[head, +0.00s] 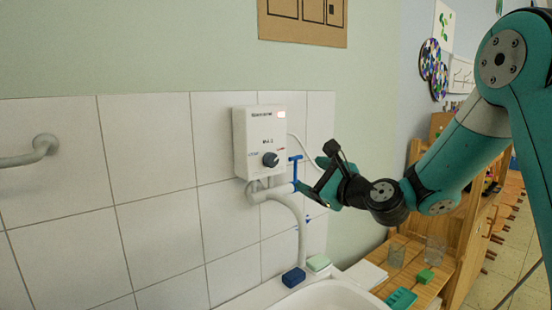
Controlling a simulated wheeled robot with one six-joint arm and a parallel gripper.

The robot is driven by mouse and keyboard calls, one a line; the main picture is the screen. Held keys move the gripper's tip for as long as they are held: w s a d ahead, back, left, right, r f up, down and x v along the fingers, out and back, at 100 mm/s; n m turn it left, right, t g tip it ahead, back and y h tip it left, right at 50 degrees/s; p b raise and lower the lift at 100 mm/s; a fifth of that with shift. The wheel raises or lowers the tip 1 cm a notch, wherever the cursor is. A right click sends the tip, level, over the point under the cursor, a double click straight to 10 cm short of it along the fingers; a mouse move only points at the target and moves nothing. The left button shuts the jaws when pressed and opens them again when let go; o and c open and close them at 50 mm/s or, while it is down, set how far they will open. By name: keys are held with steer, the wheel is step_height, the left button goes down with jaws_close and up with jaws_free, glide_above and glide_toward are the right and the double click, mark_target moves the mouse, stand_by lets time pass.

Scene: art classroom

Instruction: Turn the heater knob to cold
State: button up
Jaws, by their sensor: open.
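The heater (262,128) is a white box mounted on the tiled wall, left of my arm. Its dark round knob (271,159) sits low on the front face, with a small blue mark to its left and a red mark to its right. Which way the knob points is too small to tell.
Grey pipes (299,222) run below the heater to a white sink (333,295). A dark blue sponge (293,277) and a pale green soap (318,263) lie on the rim. A wooden shelf (420,270) with glasses stands at right.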

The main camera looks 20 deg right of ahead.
mark_target(274, 162)
steer(key=p+x, duration=0.6)
steer(key=x, duration=0.8)
steer(key=shift+p, duration=0.35)
steer(key=shift+c, duration=0.3)
steer(key=c, duration=0.9)
